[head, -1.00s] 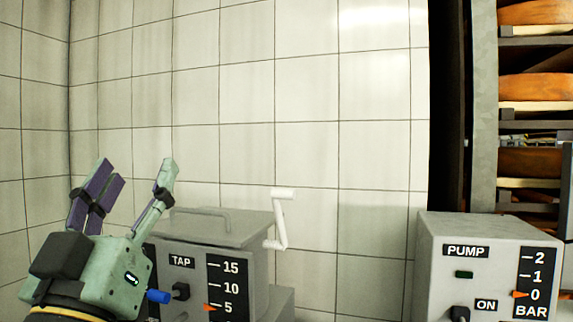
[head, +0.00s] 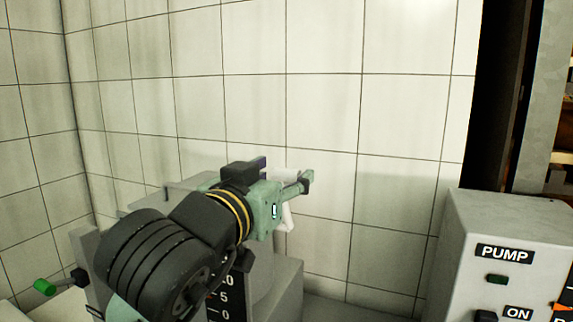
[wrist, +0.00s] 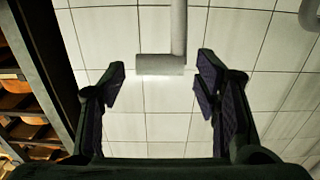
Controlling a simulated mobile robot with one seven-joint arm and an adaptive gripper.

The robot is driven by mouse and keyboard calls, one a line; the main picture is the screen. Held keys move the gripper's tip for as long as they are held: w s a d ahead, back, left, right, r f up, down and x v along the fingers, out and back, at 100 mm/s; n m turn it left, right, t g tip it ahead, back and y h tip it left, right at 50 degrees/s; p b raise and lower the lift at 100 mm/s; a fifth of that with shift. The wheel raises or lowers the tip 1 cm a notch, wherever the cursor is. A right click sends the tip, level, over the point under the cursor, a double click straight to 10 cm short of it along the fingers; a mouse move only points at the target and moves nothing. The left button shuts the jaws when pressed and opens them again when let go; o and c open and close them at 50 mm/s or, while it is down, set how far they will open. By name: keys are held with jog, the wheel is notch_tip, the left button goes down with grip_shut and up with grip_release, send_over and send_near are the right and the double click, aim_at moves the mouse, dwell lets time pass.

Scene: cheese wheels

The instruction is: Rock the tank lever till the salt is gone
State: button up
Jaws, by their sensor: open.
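The tank (head: 150,196) is a grey box with a lid, low in the head view and largely hidden behind my arm. Its lever is a white crank (head: 287,217) at the tank's right side. My gripper (head: 286,174) is at the lever's top, hiding part of it. In the wrist view the lever's grip (wrist: 160,65) lies crosswise between the tips of my open gripper (wrist: 160,76), with visible gaps on both sides. The fingers are not closed on it. The tank's scale (head: 226,297) shows 5 and 0; the rest is covered. No salt is visible.
A grey pump box (head: 500,232) with a switch and gauge stands at the right. A green-tipped handle (head: 44,287) sticks out at the lower left. The tiled wall (head: 330,110) is close behind the lever. Shelves with cheese wheels (wrist: 22,103) show in the wrist view.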

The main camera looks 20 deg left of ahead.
jog(key=shift+w, duration=1.35)
jog(key=shift+c, duration=0.4)
jog(key=shift+d, duration=0.1)
grip_shut()
